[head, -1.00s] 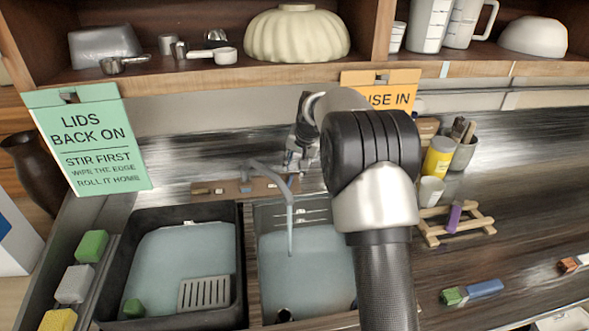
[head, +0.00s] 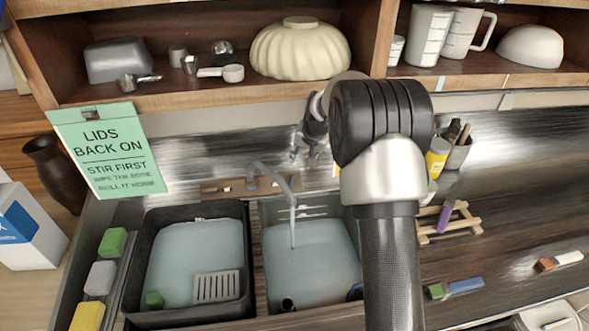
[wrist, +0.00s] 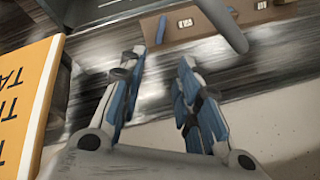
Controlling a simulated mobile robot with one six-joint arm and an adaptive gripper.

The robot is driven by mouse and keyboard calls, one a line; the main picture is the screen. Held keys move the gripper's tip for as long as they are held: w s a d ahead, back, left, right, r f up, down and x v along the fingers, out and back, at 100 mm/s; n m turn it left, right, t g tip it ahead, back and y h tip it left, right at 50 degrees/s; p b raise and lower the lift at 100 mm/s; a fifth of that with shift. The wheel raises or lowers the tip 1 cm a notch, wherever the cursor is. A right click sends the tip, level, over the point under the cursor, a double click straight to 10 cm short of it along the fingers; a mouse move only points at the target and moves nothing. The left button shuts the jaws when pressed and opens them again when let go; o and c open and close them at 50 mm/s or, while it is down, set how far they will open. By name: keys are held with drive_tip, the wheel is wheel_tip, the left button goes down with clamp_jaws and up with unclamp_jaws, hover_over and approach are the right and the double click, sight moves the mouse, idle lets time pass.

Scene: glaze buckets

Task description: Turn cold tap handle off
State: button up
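The tap's grey spout (head: 272,176) rises from a brown base plate (head: 240,188) behind the sinks. A thin stream (head: 293,228) runs from it into the right sink. In the wrist view a blue handle (wrist: 162,29) stands on the plate (wrist: 205,22), beside a small marked label, with the spout (wrist: 225,22) crossing at the top. I take the blue one for the cold handle; it is not clear in the head view. My gripper (head: 304,156) is behind and above the plate's right end; its fingers (wrist: 158,66) are apart and empty, short of the blue handle.
The left sink (head: 195,318) and right sink (head: 312,262) hold water. A shelf (head: 200,97) with bowls and cups overhangs the back. A green sign (head: 108,150) hangs left; an orange sign (wrist: 28,100) is close beside my gripper. A wooden rack (head: 450,222) stands right.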

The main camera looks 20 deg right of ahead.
sight(294, 178)
drive_tip(key=b+x, duration=0.2)
drive_tip(key=x, duration=1.5)
drive_tip(key=shift+f, duration=0.3)
clamp_jaws()
